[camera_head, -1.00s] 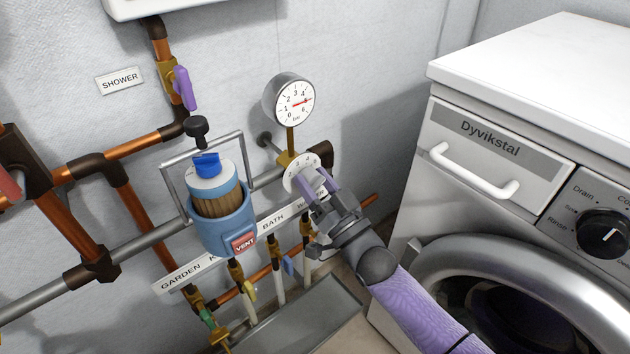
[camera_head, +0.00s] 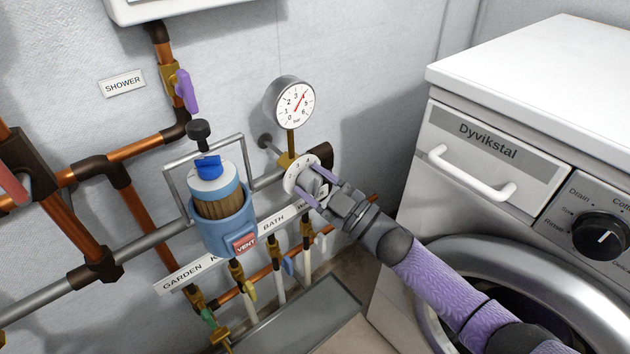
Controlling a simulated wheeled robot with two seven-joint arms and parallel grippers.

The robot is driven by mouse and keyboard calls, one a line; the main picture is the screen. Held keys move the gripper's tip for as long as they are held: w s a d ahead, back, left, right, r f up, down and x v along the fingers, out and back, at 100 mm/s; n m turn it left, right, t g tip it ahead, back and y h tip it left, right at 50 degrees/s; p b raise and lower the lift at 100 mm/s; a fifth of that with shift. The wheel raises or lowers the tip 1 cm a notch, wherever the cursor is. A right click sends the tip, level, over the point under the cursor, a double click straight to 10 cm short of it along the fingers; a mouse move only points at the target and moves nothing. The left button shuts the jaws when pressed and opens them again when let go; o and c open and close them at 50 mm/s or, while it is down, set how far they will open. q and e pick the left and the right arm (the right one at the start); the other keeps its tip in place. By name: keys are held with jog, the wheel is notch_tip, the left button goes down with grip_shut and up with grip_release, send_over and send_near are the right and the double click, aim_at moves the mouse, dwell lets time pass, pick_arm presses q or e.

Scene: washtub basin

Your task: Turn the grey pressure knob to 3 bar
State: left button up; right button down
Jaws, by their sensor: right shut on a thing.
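The grey pressure knob (camera_head: 318,188) sits on a round white numbered dial (camera_head: 294,176) on the pipe, below the pressure gauge (camera_head: 294,103). It is partly hidden by my right gripper (camera_head: 308,187). The gripper's two purple fingers are shut on the knob, one above and one below, with the arm coming from the lower right. The gauge's red needle points up and right, close to the 4; the exact reading is hard to tell. The dial's marks are too small to read. My left gripper is not in view.
A blue filter housing (camera_head: 225,225) with a metal bracket stands left of the knob. Several small valves hang below, over a grey trough (camera_head: 300,310). The washing machine (camera_head: 495,165) is close on the right. A purple shower valve lever (camera_head: 186,90) is upper left.

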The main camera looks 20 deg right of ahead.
jog(key=n+g, duration=0.1)
jog(key=n, duration=0.2)
jog(key=n+g+p, duration=0.1)
jog(key=n, duration=0.2)
jog(key=shift+g+y, duration=0.3)
jog(key=shift+y, duration=0.1)
jog(key=shift+f+n+g+p, duration=0.1)
jog(key=shift+n+g+p, duration=0.2)
jog(key=shift+n, duration=0.4)
jog(key=shift+c, duration=1.8)
grip_release()
jog(key=shift+o, duration=1.1)
